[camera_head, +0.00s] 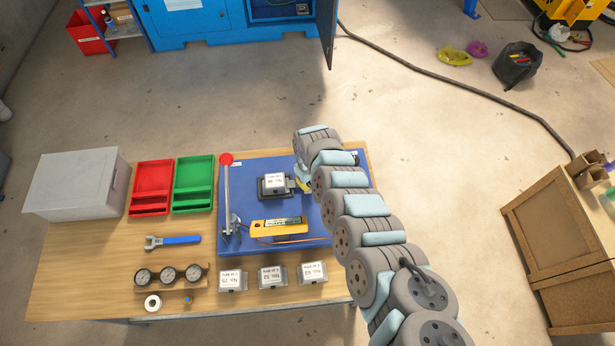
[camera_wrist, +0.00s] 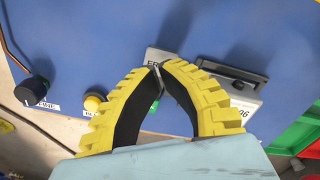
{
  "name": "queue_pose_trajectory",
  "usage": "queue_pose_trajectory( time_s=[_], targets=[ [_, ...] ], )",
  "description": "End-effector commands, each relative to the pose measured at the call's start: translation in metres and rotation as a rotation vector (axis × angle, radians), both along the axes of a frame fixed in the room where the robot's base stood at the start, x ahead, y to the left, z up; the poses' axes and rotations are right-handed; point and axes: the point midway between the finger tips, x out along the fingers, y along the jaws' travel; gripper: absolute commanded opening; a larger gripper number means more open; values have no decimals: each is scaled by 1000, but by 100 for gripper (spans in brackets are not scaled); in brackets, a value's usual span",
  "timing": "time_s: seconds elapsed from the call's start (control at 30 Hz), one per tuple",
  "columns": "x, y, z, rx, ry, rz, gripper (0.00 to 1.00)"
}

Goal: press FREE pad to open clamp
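The grey pad (camera_wrist: 160,56) with lettering starting "FR" shows in the wrist view, partly covered by my fingertips. My gripper (camera_wrist: 160,67) has curved yellow fingers with their tips together and nothing visible between them. The tips overlap the pad in the picture; I cannot tell whether they touch it. A dark clamp fixture (camera_head: 262,191) on the blue board holds a white-labelled block (camera_head: 275,181); the block's grey end (camera_wrist: 243,104) shows beside the right finger. In the head view, my gripper (camera_head: 304,185) is mostly hidden by my arm, just right of the fixture.
The blue board (camera_head: 240,220) carries a red-knobbed lever (camera_head: 227,190) and a yellow device (camera_head: 278,227). A black knob (camera_wrist: 34,88) and a yellow button (camera_wrist: 93,102) sit left of my fingers in the wrist view. Several labelled blocks (camera_head: 271,276) line the bench front.

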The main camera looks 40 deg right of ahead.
Motion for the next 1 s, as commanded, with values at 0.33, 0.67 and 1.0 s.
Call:
queue_pose_trajectory(
  time_s=[0.33,0.67,1.0],
  targets=[
    [0,0,-10,0,1,1,0],
    [0,1,-17,1,0,1,0],
    [0,1,-26,0,0,1,0]
  ],
)
